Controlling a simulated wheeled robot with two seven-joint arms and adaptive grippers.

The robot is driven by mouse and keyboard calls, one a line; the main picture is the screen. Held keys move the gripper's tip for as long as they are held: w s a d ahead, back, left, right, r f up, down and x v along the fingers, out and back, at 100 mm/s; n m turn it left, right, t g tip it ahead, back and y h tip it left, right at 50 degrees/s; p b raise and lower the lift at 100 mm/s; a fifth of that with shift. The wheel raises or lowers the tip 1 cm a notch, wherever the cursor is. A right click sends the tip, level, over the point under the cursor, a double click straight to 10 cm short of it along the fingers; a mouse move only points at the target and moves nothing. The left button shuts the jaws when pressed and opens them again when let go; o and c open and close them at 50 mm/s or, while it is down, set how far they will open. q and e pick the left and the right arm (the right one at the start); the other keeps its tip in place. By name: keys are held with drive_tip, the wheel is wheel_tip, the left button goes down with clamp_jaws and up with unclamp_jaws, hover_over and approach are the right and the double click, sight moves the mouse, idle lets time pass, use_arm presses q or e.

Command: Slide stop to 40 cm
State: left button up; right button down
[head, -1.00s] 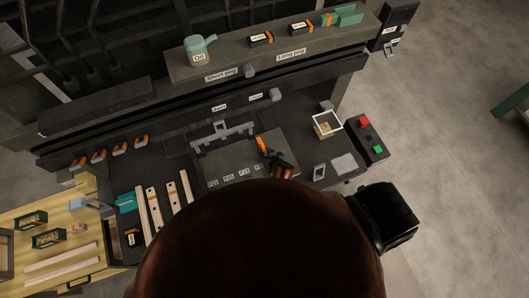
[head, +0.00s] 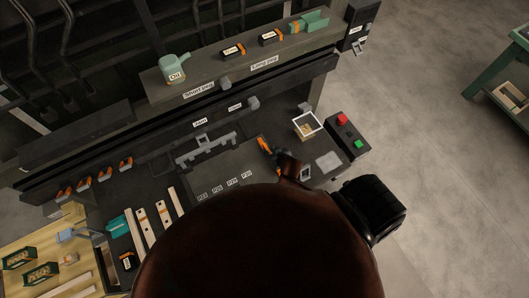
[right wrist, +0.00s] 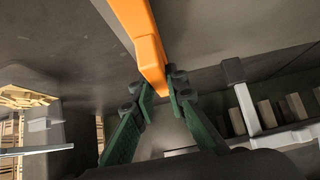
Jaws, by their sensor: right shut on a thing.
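My right gripper (head: 273,154) is shut on an orange handle (head: 264,143) at the right side of the grey plate. In the right wrist view the orange handle (right wrist: 138,28) runs down from the top, with its lower end between the green fingertips (right wrist: 163,88). I cannot tell whether this handle belongs to the stop. A grey bracket (head: 206,150) lies along the back of the grey plate (head: 228,168). The labels (head: 217,190) along the plate's front are too small to read surely. My left gripper is out of view.
A shelf (head: 215,80) at the back holds an oil can (head: 174,68) and small boxes. A white-rimmed tray (head: 307,125) and a red and green button box (head: 348,135) stand to the right. Pale slats (head: 141,229) lie on the left. My arm hides the front.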

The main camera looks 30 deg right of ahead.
drive_tip(key=shift+d, duration=0.3)
drive_tip(key=c, duration=2.1)
unclamp_jaws()
drive_tip(key=shift+d, duration=0.1)
drive_tip(key=shift+o, duration=0.8)
drive_tip(key=v, duration=1.2)
drive_tip(key=shift+a, duration=0.2)
